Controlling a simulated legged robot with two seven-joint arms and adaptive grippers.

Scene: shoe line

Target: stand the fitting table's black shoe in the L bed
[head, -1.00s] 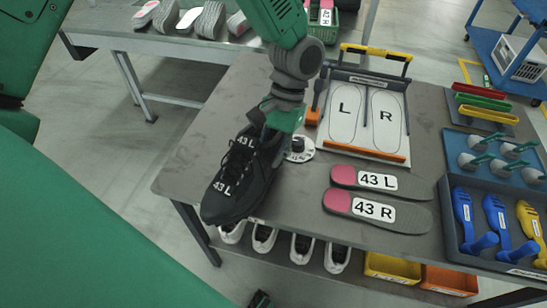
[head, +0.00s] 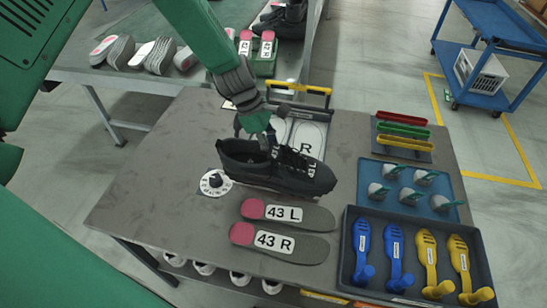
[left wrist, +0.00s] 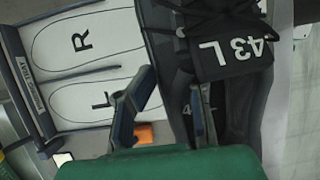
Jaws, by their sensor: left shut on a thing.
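The black shoe (head: 300,180), marked 43 L, is in my left gripper (head: 262,138) above the fitting table (head: 150,190). Its toe points right and its heel left in the head view. In the left wrist view the shoe (left wrist: 235,105) is close up at the right. The left gripper (left wrist: 165,110) is shut on the shoe's collar, one finger inside the opening. The fitting board with the L and R beds (head: 312,135) stands behind the shoe, which hides part of it. The L bed (left wrist: 85,105) shows empty in the left wrist view. My right gripper is out of view.
Insoles 43 L (head: 290,213) and 43 R (head: 280,242) lie in front of the shoe. A tray of blue and yellow tools (head: 350,225) and a blue mat (head: 400,170) fill the right side. The table's left is clear.

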